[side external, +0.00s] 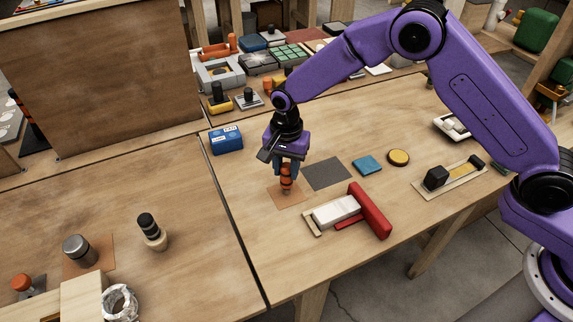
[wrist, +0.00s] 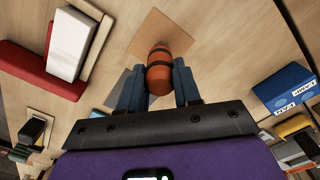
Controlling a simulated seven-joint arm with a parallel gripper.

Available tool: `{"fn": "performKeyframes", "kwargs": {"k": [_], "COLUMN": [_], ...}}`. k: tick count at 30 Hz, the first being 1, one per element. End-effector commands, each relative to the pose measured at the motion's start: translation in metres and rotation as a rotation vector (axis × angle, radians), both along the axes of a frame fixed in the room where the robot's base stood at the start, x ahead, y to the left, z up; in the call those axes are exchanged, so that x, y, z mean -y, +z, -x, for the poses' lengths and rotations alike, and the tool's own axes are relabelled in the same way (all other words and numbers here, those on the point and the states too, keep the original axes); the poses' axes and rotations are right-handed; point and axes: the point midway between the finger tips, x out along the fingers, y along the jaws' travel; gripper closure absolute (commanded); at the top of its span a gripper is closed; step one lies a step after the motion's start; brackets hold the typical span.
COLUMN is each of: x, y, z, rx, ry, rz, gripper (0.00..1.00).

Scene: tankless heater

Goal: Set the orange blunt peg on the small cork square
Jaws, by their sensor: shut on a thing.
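The orange blunt peg (side external: 286,180) is a short rounded cylinder with a dark band. In the wrist view the peg (wrist: 159,72) sits between the two blue-grey fingers of my gripper (wrist: 159,85). My gripper (side external: 286,172) is shut on the peg and points down. The small cork square (side external: 287,196) lies flat on the table under the peg. In the wrist view the cork square (wrist: 152,30) shows beyond the peg's end. The peg's lower end appears over the square. I cannot tell whether it touches.
A dark grey square (side external: 327,173) lies right of the cork. A white block and red bar (side external: 370,209) lie in front, to the right. A blue box (side external: 227,139) stands at the left, near a table seam. A blue square (side external: 367,165) and yellow disc (side external: 398,157) lie farther right.

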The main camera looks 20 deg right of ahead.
Motion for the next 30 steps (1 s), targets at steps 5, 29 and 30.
{"fn": "performKeyframes", "kwargs": {"k": [5,29,30], "x": [0.0,0.0,0.0], "y": [0.0,-0.009,-0.01], "z": [0.0,0.0,0.0], "rx": [0.0,0.0,0.0], "ry": [0.0,0.0,0.0], "rz": [0.0,0.0,0.0], "gripper": [1.0,1.0,1.0]}}
